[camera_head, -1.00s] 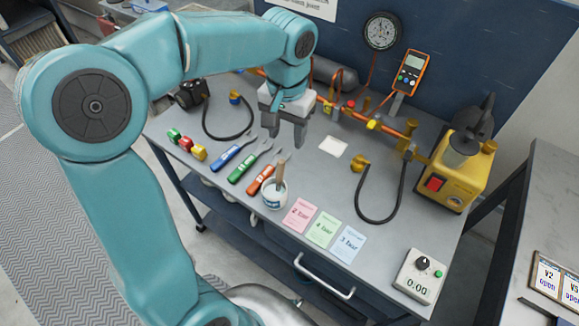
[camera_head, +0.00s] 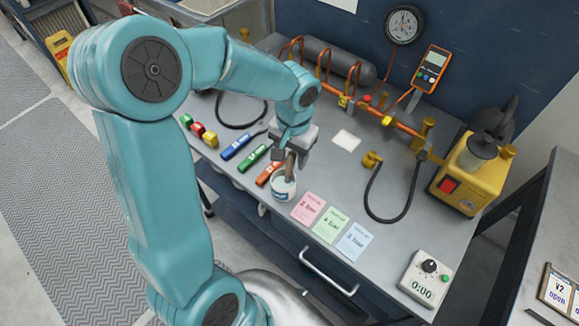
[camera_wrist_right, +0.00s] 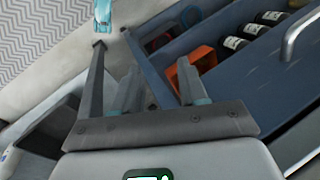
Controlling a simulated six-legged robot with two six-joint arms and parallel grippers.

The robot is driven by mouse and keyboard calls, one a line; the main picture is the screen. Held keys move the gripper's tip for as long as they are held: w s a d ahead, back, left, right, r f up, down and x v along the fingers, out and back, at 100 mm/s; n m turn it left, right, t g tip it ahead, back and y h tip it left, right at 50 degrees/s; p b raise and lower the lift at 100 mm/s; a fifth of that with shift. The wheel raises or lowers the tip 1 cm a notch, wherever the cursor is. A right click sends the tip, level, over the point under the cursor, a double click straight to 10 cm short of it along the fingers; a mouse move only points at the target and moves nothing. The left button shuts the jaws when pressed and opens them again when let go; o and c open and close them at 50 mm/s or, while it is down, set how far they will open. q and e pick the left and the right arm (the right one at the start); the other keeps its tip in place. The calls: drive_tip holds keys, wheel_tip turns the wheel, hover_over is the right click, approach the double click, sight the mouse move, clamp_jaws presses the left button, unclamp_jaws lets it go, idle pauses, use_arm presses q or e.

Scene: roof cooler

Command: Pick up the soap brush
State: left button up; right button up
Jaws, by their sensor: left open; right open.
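The soap brush (camera_head: 291,163) stands in a small white cup (camera_head: 284,190) on the grey bench, with its brown handle sticking up. My left gripper (camera_head: 292,155) is open and right over the cup, its fingers at the top of the handle. Whether the handle is between the fingers or just beside them I cannot tell. The bristle end is hidden in the cup. My right gripper (camera_wrist_right: 140,55) is open and empty in the right wrist view, beside the bench's lower shelf and away from the brush.
Blue, green and orange-handled tools (camera_head: 254,155) lie left of the cup. Pink, green and blue cards (camera_head: 329,224) lie to its right. A copper pipe (camera_head: 388,118) with valves runs behind, a yellow pump (camera_head: 462,175) stands right.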

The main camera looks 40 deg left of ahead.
sight(289, 171)
use_arm(q)
drive_tip(key=shift+f, duration=1.45)
clamp_jaws()
drive_tip(key=shift+r, duration=0.1)
